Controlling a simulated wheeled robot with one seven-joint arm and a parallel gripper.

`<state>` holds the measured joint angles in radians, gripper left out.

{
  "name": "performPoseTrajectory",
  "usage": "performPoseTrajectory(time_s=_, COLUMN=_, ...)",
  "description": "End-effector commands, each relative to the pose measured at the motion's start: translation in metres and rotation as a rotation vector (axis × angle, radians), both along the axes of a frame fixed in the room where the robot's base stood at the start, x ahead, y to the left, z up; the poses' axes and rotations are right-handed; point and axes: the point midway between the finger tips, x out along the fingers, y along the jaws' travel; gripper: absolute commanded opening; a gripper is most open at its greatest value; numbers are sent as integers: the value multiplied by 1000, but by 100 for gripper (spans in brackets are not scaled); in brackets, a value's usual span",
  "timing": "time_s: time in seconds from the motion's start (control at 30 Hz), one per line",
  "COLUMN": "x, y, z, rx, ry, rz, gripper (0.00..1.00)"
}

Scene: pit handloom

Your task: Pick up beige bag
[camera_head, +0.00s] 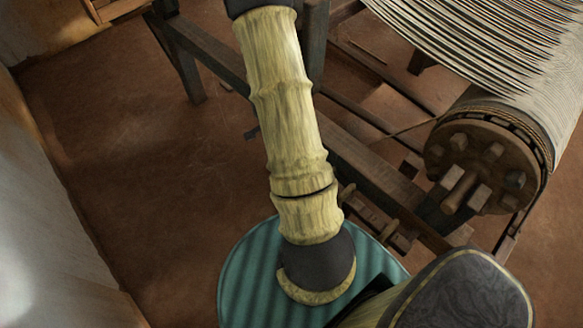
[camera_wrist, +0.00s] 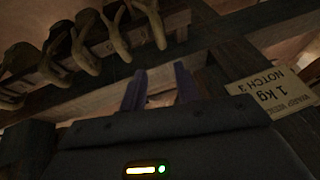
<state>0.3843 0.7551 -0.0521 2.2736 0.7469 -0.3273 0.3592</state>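No beige bag can be made out in either view. In the wrist view my gripper (camera_wrist: 160,90) shows two purplish fingers standing apart, with a gap between them. I see nothing held in the gap, though the picture is dark. The fingers point toward a dark wooden frame. A beige label (camera_wrist: 265,93) with upside-down print, including "1 kg" and "NOTCH 3", is on the wood to the right of the fingers. In the head view my arm reaches up past the top edge, so the gripper is out of that picture.
Several curved wooden hooks (camera_wrist: 112,30) line a beam at upper left in the wrist view. In the head view the loom's dark frame (camera_head: 360,165) and warp roller (camera_head: 485,160) stand at the right. Brown floor (camera_head: 140,170) is bare at left, beside a pale wall (camera_head: 40,220).

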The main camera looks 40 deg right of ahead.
Motion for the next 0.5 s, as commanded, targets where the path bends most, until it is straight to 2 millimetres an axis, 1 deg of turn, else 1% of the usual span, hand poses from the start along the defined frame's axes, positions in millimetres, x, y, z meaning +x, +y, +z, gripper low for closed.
performPoseTrajectory(time_s=0.17, x=2, y=-4, z=-13, rx=2, ry=2, rz=1, gripper=31)
performPoseTrajectory(time_s=0.5, x=13, y=-24, z=-60, rx=3, ry=2, rz=1, gripper=31)
